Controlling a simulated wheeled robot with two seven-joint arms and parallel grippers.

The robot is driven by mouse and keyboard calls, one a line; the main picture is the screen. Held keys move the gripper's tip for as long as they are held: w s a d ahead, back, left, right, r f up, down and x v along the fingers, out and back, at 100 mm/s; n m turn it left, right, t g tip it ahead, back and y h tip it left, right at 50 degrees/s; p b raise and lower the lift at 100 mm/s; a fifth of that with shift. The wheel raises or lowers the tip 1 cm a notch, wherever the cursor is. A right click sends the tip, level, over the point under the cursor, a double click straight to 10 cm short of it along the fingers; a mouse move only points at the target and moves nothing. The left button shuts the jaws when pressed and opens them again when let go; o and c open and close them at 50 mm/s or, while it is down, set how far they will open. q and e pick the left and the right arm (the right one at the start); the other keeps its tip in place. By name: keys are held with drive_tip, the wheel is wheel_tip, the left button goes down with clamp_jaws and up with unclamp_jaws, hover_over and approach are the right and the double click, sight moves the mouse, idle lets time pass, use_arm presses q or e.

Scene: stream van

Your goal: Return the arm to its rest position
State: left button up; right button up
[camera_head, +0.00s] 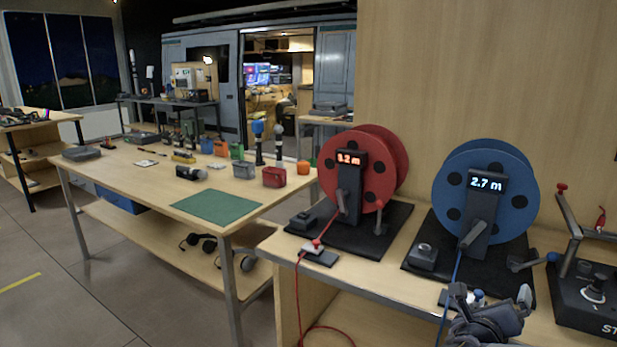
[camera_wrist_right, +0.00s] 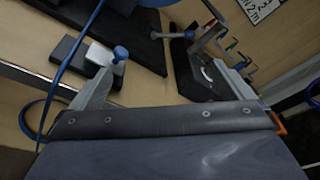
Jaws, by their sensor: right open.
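My right gripper (camera_head: 492,300) is low at the right of the head view, at the front edge of the reel bench. Its two fingers stand apart with nothing between them; in the right wrist view the open gripper (camera_wrist_right: 168,78) faces the bench top. A blue cable (camera_head: 455,280) hangs from the blue reel (camera_head: 484,195) and passes beside the gripper. In the wrist view the cable (camera_wrist_right: 75,55) runs outside the left finger. A blue knob (camera_wrist_right: 120,53) on a small pale block shows by that fingertip; whether they touch cannot be told. My left gripper is out of sight.
A red reel (camera_head: 375,165) with a red cable (camera_head: 322,232) stands left of the blue one. A black device with a crank (camera_head: 590,295) is at the far right. A wooden table (camera_head: 130,170) with a green mat (camera_head: 215,206) stands at left. Open floor (camera_head: 60,290) lies front left.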

drive_tip(key=s+d+f+m+g, duration=0.3)
drive_tip(key=s+d+m+g, duration=0.15)
drive_tip(key=s+m, duration=0.5)
drive_tip(key=s+a+f+m+g+y, duration=0.2)
drive_tip(key=s+a+f+m+y, duration=0.15)
drive_tip(key=s+m, duration=0.35)
drive_tip(key=s+a+f+m+g+y, duration=0.25)
drive_tip(key=s+m+y, duration=0.2)
drive_tip(key=m, duration=0.45)
drive_tip(key=s+a+r+m+t+y, duration=0.1)
drive_tip(key=s+a+m+y, duration=0.2)
drive_tip(key=a+m, duration=0.35)
drive_tip(key=s+a+r+m+t+y, duration=0.1)
drive_tip(key=s+a+m+y, duration=0.15)
drive_tip(key=a+m, duration=0.4)
wheel_tip(320, 180, up, 16)
drive_tip(key=a+y+p, duration=0.1)
drive_tip(key=p, duration=1.4)
drive_tip(key=shift+a+f, duration=0.2)
drive_tip(key=shift+a, duration=0.05)
drive_tip(key=shift+c, duration=0.3)
